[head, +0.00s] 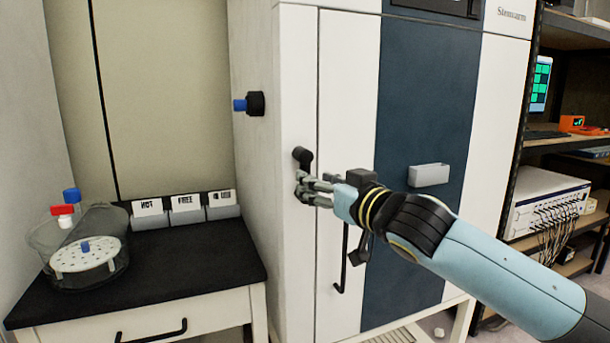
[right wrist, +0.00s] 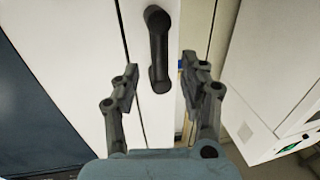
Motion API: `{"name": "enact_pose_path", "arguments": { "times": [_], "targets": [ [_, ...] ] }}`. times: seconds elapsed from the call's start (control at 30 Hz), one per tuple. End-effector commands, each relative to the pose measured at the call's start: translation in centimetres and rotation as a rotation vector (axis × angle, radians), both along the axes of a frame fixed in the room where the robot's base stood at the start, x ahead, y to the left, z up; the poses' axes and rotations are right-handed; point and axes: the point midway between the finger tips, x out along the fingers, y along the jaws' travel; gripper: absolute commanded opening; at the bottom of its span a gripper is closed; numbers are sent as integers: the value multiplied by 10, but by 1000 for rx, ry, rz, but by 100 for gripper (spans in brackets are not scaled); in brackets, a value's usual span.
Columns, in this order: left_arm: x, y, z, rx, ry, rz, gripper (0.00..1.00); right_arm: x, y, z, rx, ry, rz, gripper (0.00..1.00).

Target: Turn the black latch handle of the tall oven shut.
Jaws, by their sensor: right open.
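The tall oven (head: 345,90) has a white door edge and a dark blue middle panel. Its black latch handle (head: 303,157) sits on the white left part of the front, partly hidden by my right gripper (head: 314,188). In the right wrist view the handle (right wrist: 158,50) looks like a short black bar running lengthwise between two thicker ends. My right gripper (right wrist: 162,84) is open, with one finger on each side of the handle's near end. I cannot tell whether either finger touches it. My left gripper is not in view.
A long black bar handle (head: 343,270) hangs below on the oven front. A blue-tipped black knob (head: 249,104) sticks out of its left side. A black-topped bench (head: 200,265) with a clear round vessel (head: 80,285) stands left. Shelves with instruments (head: 550,200) stand right.

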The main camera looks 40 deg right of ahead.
Motion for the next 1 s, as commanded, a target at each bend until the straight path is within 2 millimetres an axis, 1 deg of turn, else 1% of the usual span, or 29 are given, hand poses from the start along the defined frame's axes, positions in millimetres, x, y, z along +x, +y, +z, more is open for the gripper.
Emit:
{"name": "enact_pose_path", "arguments": {
  "times": [0.03, 0.1, 0.2, 0.3, 0.43, 0.63, 0.67, 0.9, 0.97, 1.0],
  "targets": [
    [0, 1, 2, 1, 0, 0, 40, 11, -1, 1, 5, -2, -3, 44],
    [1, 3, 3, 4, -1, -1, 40, 23, -1, 1, 4, -2, -1, 44],
    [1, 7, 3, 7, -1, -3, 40, 37, -2, 0, 1, 0, -2, 44],
    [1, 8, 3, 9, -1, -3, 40, 45, -2, 0, 0, 1, -1, 44],
    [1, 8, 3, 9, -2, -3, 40, 49, -2, -1, -1, 1, 0, 44],
    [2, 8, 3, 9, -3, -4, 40, 49, -2, -1, -1, 1, 1, 44],
    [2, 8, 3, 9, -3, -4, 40, 49, -2, -1, -1, 1, 1, 41],
    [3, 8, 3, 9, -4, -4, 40, 49, -2, -1, -1, 1, 0, 10],
    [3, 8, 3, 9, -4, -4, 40, 49, -2, -1, -1, 2, 0, 2],
    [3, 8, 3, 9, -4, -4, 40, 49, -2, -1, -1, 2, 0, 0]
  ]
}}
